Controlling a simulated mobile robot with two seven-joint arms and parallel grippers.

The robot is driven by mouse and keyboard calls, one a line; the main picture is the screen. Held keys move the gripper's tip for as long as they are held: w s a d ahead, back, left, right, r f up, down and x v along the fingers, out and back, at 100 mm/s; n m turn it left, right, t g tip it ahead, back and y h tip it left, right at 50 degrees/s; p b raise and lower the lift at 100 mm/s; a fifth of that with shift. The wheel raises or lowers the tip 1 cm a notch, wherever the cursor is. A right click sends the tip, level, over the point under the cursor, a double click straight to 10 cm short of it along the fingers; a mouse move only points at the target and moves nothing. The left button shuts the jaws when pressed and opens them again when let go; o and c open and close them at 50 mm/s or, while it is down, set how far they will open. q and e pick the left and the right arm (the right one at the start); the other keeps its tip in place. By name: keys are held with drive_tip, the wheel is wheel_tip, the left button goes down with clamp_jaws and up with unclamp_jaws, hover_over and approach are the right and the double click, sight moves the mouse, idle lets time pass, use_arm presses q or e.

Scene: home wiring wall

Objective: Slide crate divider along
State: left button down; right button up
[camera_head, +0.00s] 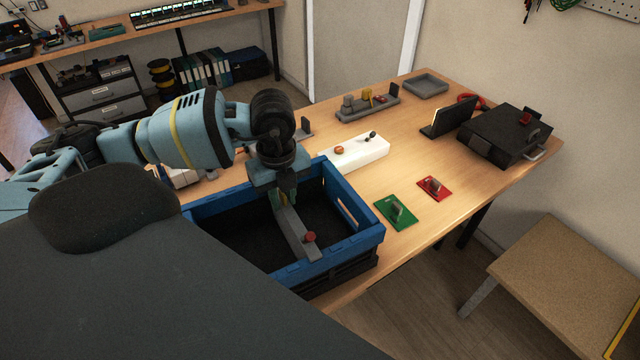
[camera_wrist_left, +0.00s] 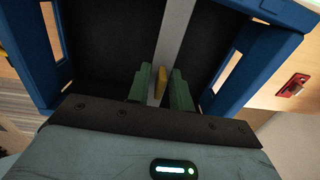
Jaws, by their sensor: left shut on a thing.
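A blue crate (camera_head: 358,240) with a dark inside stands at the table's near edge; it also shows in the left wrist view (camera_wrist_left: 262,62). My left gripper (camera_head: 283,196) points down over the divider's far part. In the left wrist view, the green fingers of my left gripper (camera_wrist_left: 160,90) are shut around a yellow tab (camera_wrist_left: 161,82) on the divider (camera_wrist_left: 174,35). The divider's far end is hidden by the gripper. My right gripper is not in view.
Right of the crate lie a green plate (camera_head: 396,212) and a red plate (camera_head: 434,188), each with a small fitting. A white block (camera_head: 358,153) stands behind the crate. A black box (camera_head: 505,136) and a grey tray (camera_head: 426,85) are farther off. A stool (camera_head: 570,265) stands at right.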

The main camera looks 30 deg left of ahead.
use_arm(q)
drive_tip(key=shift+s+a, duration=0.3)
drive_tip(key=shift+s, duration=0.35)
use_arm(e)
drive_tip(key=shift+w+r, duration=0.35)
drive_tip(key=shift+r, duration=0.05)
use_arm(q)
drive_tip(key=c, duration=1.2)
unclamp_jaws()
drive_tip(key=shift+o, duration=0.2)
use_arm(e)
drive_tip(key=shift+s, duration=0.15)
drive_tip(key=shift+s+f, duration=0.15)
use_arm(q)
wheel_tip(320, 180, up, 8)
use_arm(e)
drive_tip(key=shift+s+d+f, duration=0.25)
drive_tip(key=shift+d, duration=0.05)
use_arm(q)
drive_tip(key=shift+f, duration=0.15)
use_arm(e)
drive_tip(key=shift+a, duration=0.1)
